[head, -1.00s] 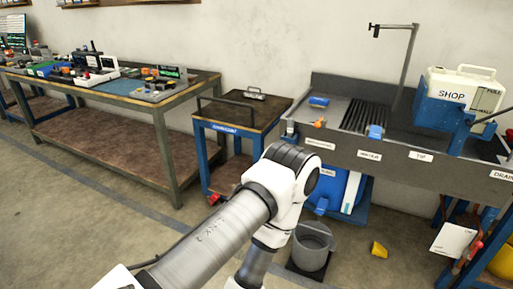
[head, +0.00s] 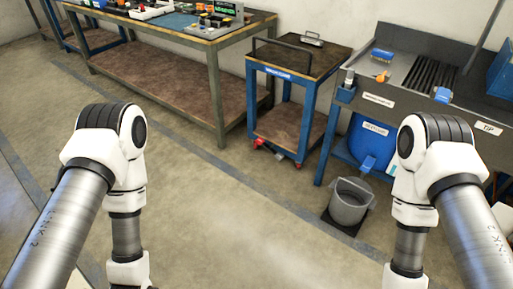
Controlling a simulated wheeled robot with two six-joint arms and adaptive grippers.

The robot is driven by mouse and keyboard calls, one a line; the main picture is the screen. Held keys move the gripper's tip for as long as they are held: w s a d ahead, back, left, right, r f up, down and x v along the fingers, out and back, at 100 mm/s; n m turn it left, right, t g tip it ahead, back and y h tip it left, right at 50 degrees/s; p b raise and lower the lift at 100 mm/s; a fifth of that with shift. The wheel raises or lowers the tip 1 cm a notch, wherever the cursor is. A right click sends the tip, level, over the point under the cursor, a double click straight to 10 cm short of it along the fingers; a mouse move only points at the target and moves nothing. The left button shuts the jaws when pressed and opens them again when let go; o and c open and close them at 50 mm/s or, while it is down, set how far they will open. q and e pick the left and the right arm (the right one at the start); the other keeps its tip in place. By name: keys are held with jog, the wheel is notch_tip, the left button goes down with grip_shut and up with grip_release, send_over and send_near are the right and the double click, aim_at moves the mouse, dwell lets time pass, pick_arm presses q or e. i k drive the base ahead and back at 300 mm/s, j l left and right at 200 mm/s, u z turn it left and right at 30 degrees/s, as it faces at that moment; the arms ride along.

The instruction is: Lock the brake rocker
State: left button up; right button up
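A blue-framed cart (head: 300,95) with a dark top tray and a brown lower shelf stands between the long workbench and the sink bench. Small red parts show at its feet, one at the front left (head: 262,143) and one at the front right (head: 298,165). They are too small to tell which is the brake rocker or how it is set. Both my arms reach in from the bottom corners and bend downward, well short of the cart. Both grippers are below the picture edge, so their state is hidden.
A grey bucket (head: 350,203) stands on a dark mat in front of the sink bench (head: 395,103). The long workbench (head: 190,38) stands left of the cart. The concrete floor (head: 230,220) between my arms and the cart is open.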

aim_at(260, 140)
jog(key=i+j+z, duration=0.2)
jog(key=z, duration=0.25)
jog(key=i+j+z, duration=0.6)
jog(key=j+z, duration=0.15)
jog(key=z, duration=0.2)
jog(key=i+j, duration=0.15)
jog(key=j, duration=0.2)
jog(key=i+j, duration=0.1)
jog(key=j, duration=0.25)
jog(key=i+j+z, duration=0.1)
jog(key=j, duration=0.3)
jog(key=i+j, duration=0.15)
jog(key=j, duration=0.2)
jog(key=i+j, duration=0.15)
jog(key=j, duration=0.2)
jog(key=i+j, duration=0.1)
jog(key=j, duration=0.3)
jog(key=z, duration=0.05)
